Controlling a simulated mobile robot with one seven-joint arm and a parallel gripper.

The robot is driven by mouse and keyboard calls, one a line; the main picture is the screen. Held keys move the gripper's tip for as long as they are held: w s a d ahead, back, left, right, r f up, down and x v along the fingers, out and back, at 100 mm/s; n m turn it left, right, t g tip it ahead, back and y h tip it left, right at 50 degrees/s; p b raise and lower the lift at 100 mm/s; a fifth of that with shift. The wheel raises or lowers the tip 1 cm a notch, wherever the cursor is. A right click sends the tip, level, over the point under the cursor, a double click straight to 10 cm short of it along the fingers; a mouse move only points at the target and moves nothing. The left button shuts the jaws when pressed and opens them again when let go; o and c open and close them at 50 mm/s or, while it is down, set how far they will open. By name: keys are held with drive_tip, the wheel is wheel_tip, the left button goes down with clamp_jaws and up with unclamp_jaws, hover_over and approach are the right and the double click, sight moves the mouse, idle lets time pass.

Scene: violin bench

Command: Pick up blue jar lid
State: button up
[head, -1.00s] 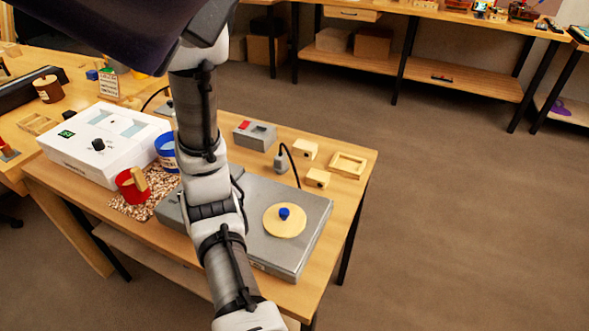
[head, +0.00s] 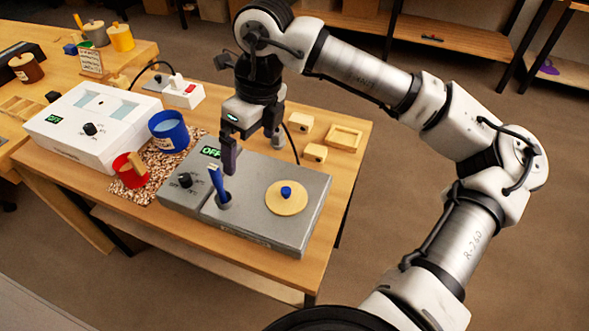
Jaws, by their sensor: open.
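A round pale wooden lid with a blue knob (head: 287,198), which looks like the blue jar lid, lies flat on the right part of the grey heater unit (head: 254,229). The blue jar (head: 167,134) stands upright and uncovered on the speckled mat, left of the unit. My gripper (head: 253,158) points down above the back of the grey unit, its dark fingers apart and empty. It is behind and left of the lid, not touching it.
A blue-handled tool (head: 218,185) stands in the unit's well, close to my left finger. A red pot (head: 131,170) stands on the mat (head: 153,190) beside a white box (head: 92,133). Small wooden blocks and a wooden tray (head: 344,138) lie at the back right.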

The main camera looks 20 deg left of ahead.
drive_tip(key=w+d+f+h, duration=0.2)
drive_tip(key=w+d, duration=0.2)
drive_tip(key=m+p, duration=0.1)
drive_tip(key=p, duration=0.1)
hover_over(284, 189)
drive_tip(key=shift+t, duration=0.4)
drive_tip(key=f, duration=0.7)
drive_tip(key=shift+w+f, duration=0.25)
drive_tip(key=shift+f, duration=0.1)
drive_tip(key=shift+s+f+p, duration=0.2)
drive_tip(key=shift+f+p, duration=0.8)
drive_tip(key=shift+f, duration=1.95)
drive_tip(key=shift+c, duration=0.3)
drive_tip(key=c, duration=0.8)
drive_tip(key=shift+r, duration=0.2)
